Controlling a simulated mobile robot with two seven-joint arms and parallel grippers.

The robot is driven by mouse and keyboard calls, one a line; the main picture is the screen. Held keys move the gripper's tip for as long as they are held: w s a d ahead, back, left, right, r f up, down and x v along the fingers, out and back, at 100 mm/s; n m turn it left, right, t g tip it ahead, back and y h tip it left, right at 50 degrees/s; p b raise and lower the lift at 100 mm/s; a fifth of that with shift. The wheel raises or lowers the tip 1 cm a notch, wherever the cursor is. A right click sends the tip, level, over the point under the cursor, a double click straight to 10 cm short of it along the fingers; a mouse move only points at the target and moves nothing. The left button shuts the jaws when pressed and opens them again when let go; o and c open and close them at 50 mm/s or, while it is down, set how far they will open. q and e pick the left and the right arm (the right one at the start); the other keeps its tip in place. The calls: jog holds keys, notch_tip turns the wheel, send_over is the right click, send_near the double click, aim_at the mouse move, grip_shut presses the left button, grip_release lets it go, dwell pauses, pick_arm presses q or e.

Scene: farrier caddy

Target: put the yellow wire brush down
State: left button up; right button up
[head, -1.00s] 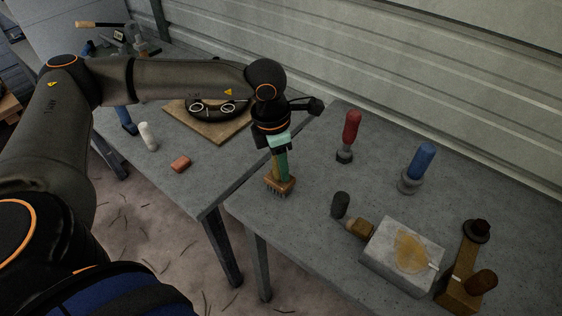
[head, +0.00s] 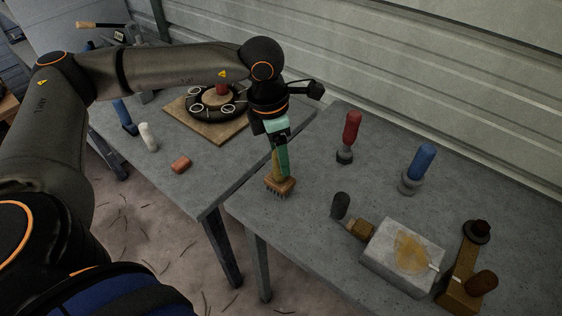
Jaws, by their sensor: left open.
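The yellow wire brush (head: 277,168) stands upright near the left edge of the right table, its brown head and bristles down at the tabletop. A green strip runs along the right side of its yellow handle. My left gripper (head: 279,139) is open and points down around the top of the handle. The gripper hides the handle's upper end, and I cannot tell whether a finger still touches it. My right gripper is not in view.
On the right table (head: 300,243) stand a red-handled tool (head: 352,130), a blue-handled tool (head: 422,162), a dark-handled brush (head: 341,206), a grey block (head: 402,257) and a wooden piece with knobs (head: 463,280). The left table (head: 205,185) holds a board with a black ring (head: 205,107).

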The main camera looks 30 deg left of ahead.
pick_arm(q)
jog(key=r, duration=0.8)
jog(key=shift+s+a+r, duration=0.1)
jog(key=shift+s+a, duration=0.25)
jog(key=shift+s, duration=0.05)
jog(key=shift+s, duration=0.1)
